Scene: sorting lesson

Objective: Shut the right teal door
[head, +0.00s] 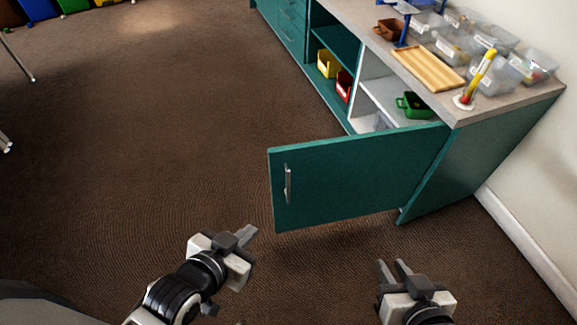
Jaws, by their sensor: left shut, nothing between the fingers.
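The right teal door (350,178) stands wide open, swung out from the right end of the teal cabinet (465,160). Its silver handle (287,184) is near the door's free left edge. My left gripper (248,235) is shut and empty, below and left of the door's lower free corner, apart from it in the picture. My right gripper (394,268) is below the door in the picture, with a gap between its two fingers and nothing in it. The door hides part of the cabinet's lower inside.
Inside the open cabinet are a green bin (413,105), a yellow bin (327,64) and a red bin (344,86). The countertop (440,93) holds a wooden tray (428,68) and several clear bins. The brown carpet (150,130) left of the door is clear.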

